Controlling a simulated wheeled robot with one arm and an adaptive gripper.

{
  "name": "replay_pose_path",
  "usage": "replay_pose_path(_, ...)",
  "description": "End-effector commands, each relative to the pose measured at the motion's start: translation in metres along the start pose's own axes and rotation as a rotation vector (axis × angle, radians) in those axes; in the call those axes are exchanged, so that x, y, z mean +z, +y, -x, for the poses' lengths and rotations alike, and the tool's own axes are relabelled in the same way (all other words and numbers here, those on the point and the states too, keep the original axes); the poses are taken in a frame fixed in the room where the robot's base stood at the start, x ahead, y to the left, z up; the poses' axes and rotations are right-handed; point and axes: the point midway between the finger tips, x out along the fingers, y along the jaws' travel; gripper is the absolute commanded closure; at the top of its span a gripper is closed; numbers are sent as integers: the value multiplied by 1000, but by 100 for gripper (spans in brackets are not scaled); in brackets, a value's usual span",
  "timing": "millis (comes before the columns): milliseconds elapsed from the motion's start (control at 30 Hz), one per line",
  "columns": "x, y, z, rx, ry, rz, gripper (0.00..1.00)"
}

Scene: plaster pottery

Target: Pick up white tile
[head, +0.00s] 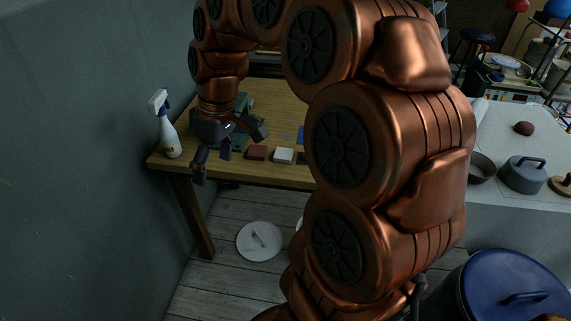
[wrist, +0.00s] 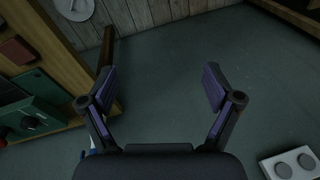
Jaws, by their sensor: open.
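The white tile (head: 283,156) lies near the front edge of the wooden table (head: 233,173) in the head view, just right of a reddish-brown tile (head: 257,152). My gripper (head: 214,166) is open and empty near the table's left front corner, left of both tiles and apart from them. In the wrist view my gripper (wrist: 160,86) has its two fingers spread wide with only the dark wall or floor area behind them. I cannot make out the white tile in the wrist view.
A spray bottle (head: 169,130) stands at the table's left corner, close to my gripper. A green object (wrist: 38,98) sits on the table. A blue tile (head: 301,136) is partly hidden by my arm. A plate (head: 260,240) lies on the floor. A wall bounds the left.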

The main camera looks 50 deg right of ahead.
Motion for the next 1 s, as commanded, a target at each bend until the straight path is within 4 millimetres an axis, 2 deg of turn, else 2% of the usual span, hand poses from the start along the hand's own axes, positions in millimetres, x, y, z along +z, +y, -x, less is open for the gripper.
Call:
replay_pose_path(33,-5,26,-13,-7,24,13,10)
replay_pose_path(133,-11,71,-19,-6,72,55,10)
replay_pose_path(267,-9,134,-28,9,135,99,10)
replay_pose_path(400,7,206,-38,44,195,135,10)
replay_pose_path(500,26,252,-47,73,223,154,10)
replay_pose_path(600,46,288,-53,102,243,169,10)
replay_pose_path(700,63,313,-58,124,252,179,10)
replay_pose_path(800,74,327,-59,139,257,185,10)
replay_pose_path(1000,75,334,-69,146,259,190,10)
